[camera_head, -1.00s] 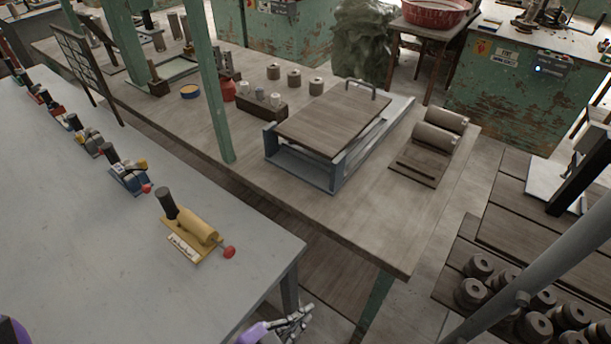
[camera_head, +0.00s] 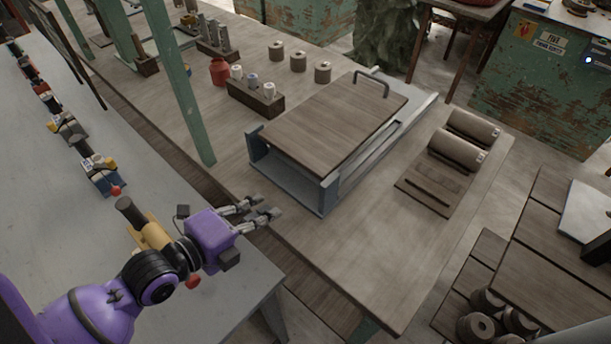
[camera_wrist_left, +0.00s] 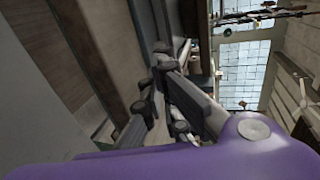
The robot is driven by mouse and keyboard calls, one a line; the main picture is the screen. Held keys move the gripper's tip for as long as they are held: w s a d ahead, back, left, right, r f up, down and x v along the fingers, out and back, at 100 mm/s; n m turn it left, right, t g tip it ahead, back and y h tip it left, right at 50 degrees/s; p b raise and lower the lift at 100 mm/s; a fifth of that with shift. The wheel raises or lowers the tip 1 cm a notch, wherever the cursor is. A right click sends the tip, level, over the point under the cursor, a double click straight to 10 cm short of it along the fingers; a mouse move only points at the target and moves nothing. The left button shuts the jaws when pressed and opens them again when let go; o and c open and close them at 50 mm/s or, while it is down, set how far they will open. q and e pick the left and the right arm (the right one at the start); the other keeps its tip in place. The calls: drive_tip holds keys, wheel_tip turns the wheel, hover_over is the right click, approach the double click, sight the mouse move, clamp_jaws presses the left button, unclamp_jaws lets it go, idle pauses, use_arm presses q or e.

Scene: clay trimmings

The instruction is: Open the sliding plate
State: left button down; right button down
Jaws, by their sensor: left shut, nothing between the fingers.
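The sliding plate (camera_head: 335,120) is a brown wooden board on a blue-grey open-sided frame (camera_head: 300,185) on the long table. A dark metal handle (camera_head: 372,82) stands up at its far right end. Bare rails of the frame show along the plate's right side and past its far end. My purple left gripper (camera_head: 266,208) is shut and empty. In the head view it appears left of and below the frame's near corner, apart from it. Its dark fingers also show in the left wrist view (camera_wrist_left: 158,75), where I cannot make out the plate. My right gripper is not in view.
Two grey rolls (camera_head: 457,152) lie right of the frame. A wooden block with small bottles (camera_head: 257,97) and several clay cylinders (camera_head: 298,61) stand left of and behind it. A green post (camera_head: 180,85) rises at the left. The table's front right is clear.

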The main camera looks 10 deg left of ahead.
sight(311, 178)
use_arm(q)
drive_tip(key=x, duration=0.4)
drive_tip(key=r+p+x, duration=0.1)
drive_tip(key=x, duration=0.3)
drive_tip(key=p+x, duration=0.1)
drive_tip(key=x, duration=0.3)
drive_tip(key=shift+w+d+r, duration=0.15)
drive_tip(key=shift+w+d, duration=0.05)
drive_tip(key=shift+d, duration=0.15)
drive_tip(key=w+d, duration=0.1)
drive_tip(key=w, duration=0.1)
drive_tip(key=w+d, duration=0.2)
drive_tip(key=w, duration=0.1)
drive_tip(key=w+d+b, duration=0.1)
drive_tip(key=w+d, duration=0.1)
drive_tip(key=shift+w+f, duration=0.2)
drive_tip(key=shift+w, duration=0.1)
drive_tip(key=shift+w+d+r, duration=0.1)
drive_tip(key=shift+w+d, duration=0.05)
drive_tip(key=shift+d, duration=0.05)
drive_tip(key=shift+a, duration=0.15)
